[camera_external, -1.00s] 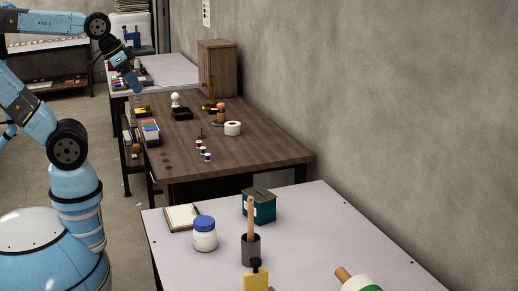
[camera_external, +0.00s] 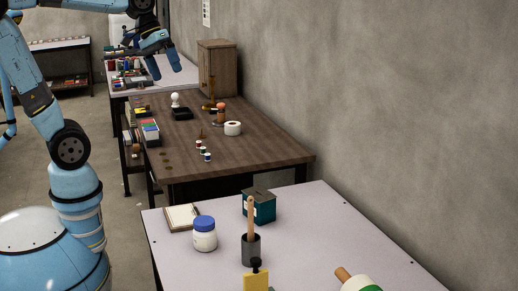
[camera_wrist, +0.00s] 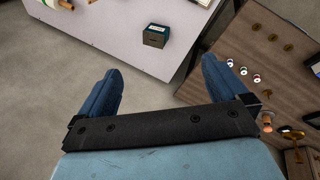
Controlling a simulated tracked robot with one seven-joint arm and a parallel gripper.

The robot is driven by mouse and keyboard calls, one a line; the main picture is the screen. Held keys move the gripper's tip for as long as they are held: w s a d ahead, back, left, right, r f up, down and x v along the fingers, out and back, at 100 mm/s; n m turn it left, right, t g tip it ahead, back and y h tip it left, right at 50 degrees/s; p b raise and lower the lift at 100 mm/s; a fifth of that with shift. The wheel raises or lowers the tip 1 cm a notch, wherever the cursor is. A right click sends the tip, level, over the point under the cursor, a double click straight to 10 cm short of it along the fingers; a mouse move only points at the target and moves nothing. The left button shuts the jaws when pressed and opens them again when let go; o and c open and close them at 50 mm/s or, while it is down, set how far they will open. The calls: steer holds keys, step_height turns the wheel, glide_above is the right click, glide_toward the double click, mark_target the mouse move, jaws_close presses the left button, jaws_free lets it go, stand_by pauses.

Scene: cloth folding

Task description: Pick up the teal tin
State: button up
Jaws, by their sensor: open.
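The teal tin (camera_external: 262,207) is a boxy container with a dark brownish top and a pale label, standing upright on the near light table (camera_external: 310,225). In the wrist view the tin (camera_wrist: 156,36) shows at the top middle, ahead of and between my spread fingers. My gripper (camera_external: 160,52) is at the upper left of the external view, high up and well away from the tin. In the wrist view both blue fingers of my gripper (camera_wrist: 160,66) are wide apart with nothing between them.
A white jar with a blue lid (camera_external: 204,234), a notepad (camera_external: 182,217) and a dark cup with a wooden handle (camera_external: 250,250) stand near the tin. A yellow object (camera_external: 256,282) is in front. The brown table (camera_external: 265,150) holds spools and tape. The wall is at the right.

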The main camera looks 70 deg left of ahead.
steer(key=w+d+n+g+h, duration=0.1)
steer(key=w+d+n+h, duration=0.2)
steer(key=w, duration=0.4)
steer(key=w+d+n+h, duration=0.2)
steer(key=w+n+h, duration=0.1)
steer(key=w+n, duration=0.3)
steer(key=n+h, duration=0.4)
steer(key=n, duration=0.2)
glide_above(254, 190)
steer(key=a, duration=0.4)
steer(key=shift+t, duration=0.4)
steer(key=f, duration=2.6)
steer(key=s+f, duration=0.1)
steer(key=f, duration=1.2)
steer(key=shift+x, duration=0.95)
steer(key=shift+r+x, duration=0.15)
steer(key=shift+x, duration=1.25)
steer(key=shift+r+x, duration=0.1)
steer(key=shift+x, duration=1.25)
steer(key=shift+w+d, duration=0.1)
steer(key=shift+c, duration=0.5)
steer(key=c, duration=1.1)
